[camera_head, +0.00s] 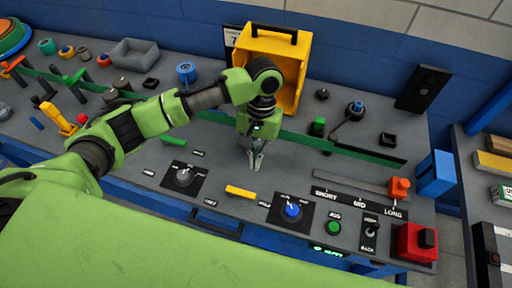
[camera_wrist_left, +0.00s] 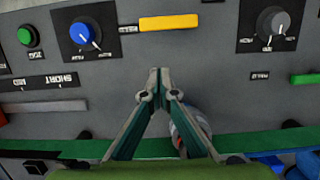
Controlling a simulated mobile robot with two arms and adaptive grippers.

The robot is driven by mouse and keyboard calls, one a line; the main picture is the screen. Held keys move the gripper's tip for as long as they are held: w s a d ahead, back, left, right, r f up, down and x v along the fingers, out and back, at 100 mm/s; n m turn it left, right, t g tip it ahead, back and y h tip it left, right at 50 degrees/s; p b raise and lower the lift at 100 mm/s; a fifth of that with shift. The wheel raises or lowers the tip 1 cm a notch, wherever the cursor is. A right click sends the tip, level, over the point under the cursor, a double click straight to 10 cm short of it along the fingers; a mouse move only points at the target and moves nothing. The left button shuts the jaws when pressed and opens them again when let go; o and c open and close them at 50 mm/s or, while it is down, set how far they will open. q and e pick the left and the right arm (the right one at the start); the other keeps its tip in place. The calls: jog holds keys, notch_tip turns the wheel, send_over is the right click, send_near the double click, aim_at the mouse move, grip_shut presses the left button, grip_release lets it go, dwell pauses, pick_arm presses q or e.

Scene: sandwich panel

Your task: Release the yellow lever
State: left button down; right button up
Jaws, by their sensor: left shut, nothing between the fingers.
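I cannot tell for certain which one the task calls the lever. My left gripper (camera_head: 257,164) points down over the panel's middle, behind the yellow bar and apart from both. Its fingertips meet with nothing between them in the left wrist view (camera_wrist_left: 158,75). My right gripper is not in view.
Near the front are a dial (camera_head: 184,176), a blue knob (camera_head: 292,211), a green button (camera_head: 333,228) and a red block (camera_head: 415,242). An open yellow box (camera_head: 290,62) stands at the back. A green rail (camera_head: 340,148) crosses the panel. A rounded grey thing (camera_wrist_left: 192,130) is partly hidden behind my fingers.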

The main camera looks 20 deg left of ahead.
aim_at(241, 195)
pick_arm(q)
jog(key=x, duration=0.3)
jog(key=shift+s+f+p, duration=0.15)
jog(key=shift+f+p, duration=0.15)
jog(key=s+p, duration=0.1)
jog(key=s, duration=0.2)
jog(key=shift+s+a+r+p, duration=0.1)
jog(key=shift+r+p, duration=0.1)
jog(key=shift+p, duration=0.2)
jog(key=shift+s, duration=0.35)
jog(key=shift+f, duration=0.1)
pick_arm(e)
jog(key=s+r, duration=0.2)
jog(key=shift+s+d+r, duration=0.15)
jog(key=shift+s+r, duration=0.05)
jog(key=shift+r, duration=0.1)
pick_arm(q)
jog(key=shift+w, duration=0.1)
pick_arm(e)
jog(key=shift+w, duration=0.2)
pick_arm(q)
jog(key=shift+w, duration=0.1)
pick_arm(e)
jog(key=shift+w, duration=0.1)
